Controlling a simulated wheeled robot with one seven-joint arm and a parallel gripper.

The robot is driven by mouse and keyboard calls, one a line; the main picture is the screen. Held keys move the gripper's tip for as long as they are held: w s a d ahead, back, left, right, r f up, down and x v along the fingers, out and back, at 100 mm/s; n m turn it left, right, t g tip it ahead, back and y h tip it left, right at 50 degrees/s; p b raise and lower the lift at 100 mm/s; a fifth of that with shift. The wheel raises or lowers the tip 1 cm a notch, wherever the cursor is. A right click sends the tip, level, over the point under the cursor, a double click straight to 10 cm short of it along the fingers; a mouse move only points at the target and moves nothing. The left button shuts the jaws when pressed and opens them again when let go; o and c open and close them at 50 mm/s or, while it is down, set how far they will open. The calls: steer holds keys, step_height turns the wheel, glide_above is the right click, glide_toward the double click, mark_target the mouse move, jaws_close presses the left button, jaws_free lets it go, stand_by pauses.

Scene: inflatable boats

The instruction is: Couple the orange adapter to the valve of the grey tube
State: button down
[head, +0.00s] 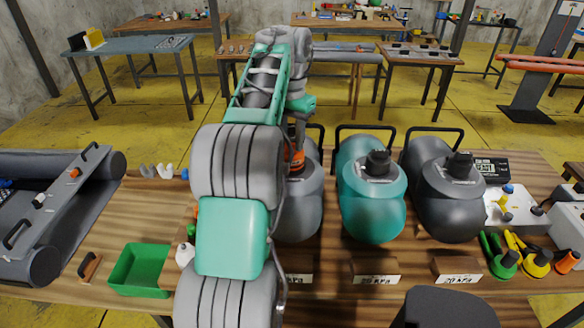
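A grey tube (302,215) lies on the wooden bench, left of a teal tube (375,215) and a darker grey tube (447,210). An orange piece (297,158), apparently the adapter, shows at the top of the left grey tube, just above its dark valve (298,171). I cannot tell whether it touches the valve. My gripper (293,138) points down over that tube, directly above the orange piece. My arm hides most of the gripper and the tube's left side, so the fingers cannot be made out.
Labels stand before the tubes; the left grey tube's label (299,279) is partly covered. A green tray (141,270) and rolled grey boat (60,215) lie left.

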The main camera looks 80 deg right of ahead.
steer(key=shift+f+b, duration=0.45)
steer(key=shift+f, duration=0.1)
stand_by(0.4)
steer(key=m, duration=0.6)
steer(key=shift+w+r+p, duration=0.1)
steer(key=shift+p, duration=0.3)
steer(key=shift+m, duration=1.1)
steer(key=m, duration=0.4)
steer(key=shift+d+p, duration=0.1)
steer(key=shift+p, duration=0.3)
steer(key=c, duration=0.9)
jaws_free()
